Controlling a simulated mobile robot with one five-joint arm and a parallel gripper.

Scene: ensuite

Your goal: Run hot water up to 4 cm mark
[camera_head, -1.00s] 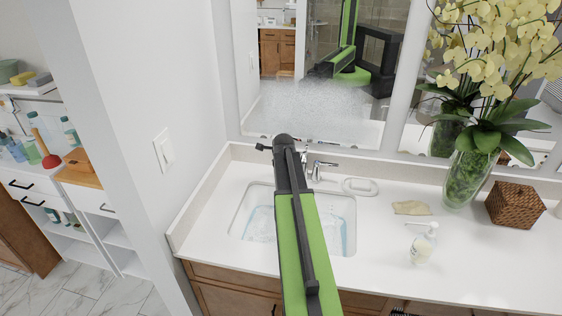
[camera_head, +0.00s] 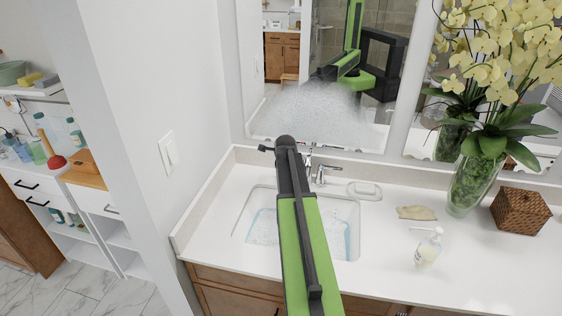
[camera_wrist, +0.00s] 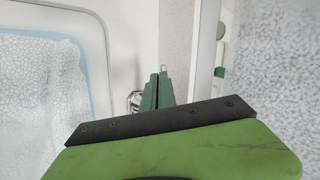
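The white sink (camera_head: 357,222) is set in the counter and holds clear bluish water (camera_head: 262,228) with a whitish, rippled or foamy surface. The water also shows at the left of the wrist view (camera_wrist: 40,90). The chrome faucet (camera_head: 322,174) stands behind the sink, partly hidden by my arm. In the wrist view, a chrome piece of it (camera_wrist: 134,101) shows just left of my gripper (camera_wrist: 158,82). Its green fingers look close together with nothing between them. Whether they touch the faucet is unclear. No level mark or running stream is visible.
A mirror (camera_head: 300,50) with a fogged lower part stands behind the counter. A soap dish (camera_head: 365,190), soap bottle (camera_head: 428,248), woven box (camera_head: 520,207) and flower vase (camera_head: 470,182) are on the right. A wall (camera_head: 150,90) stands close on the left.

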